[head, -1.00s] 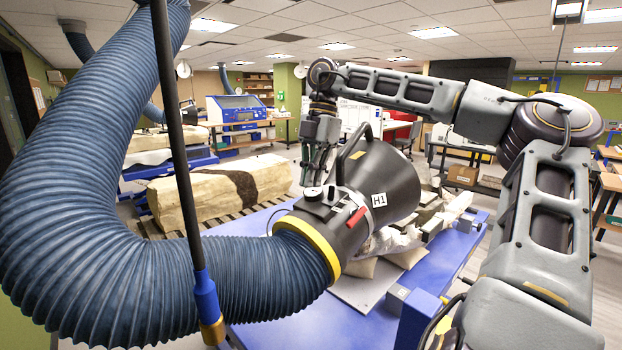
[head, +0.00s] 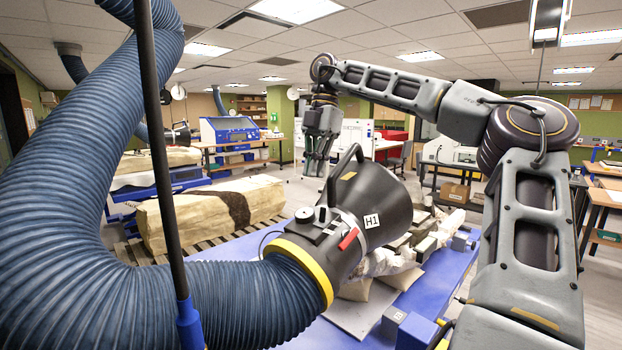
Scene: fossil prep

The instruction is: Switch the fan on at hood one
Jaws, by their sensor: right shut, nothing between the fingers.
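Hood one is the black cone-shaped hood (head: 385,196) with a white H1 label (head: 371,220), in the middle of the head view. I cannot tell from the picture whether the fan runs. My right gripper (head: 314,177) points down above and behind the knob, apart from it. Its fingers are together and hold nothing. My left gripper is out of view.
A thick blue ribbed hose (head: 70,190) joins the hood at a yellow ring (head: 305,268) and fills the left side. A dark pole (head: 165,170) stands in front of it. The hood hangs over a blue table (head: 440,275). A large pale block (head: 215,212) lies behind.

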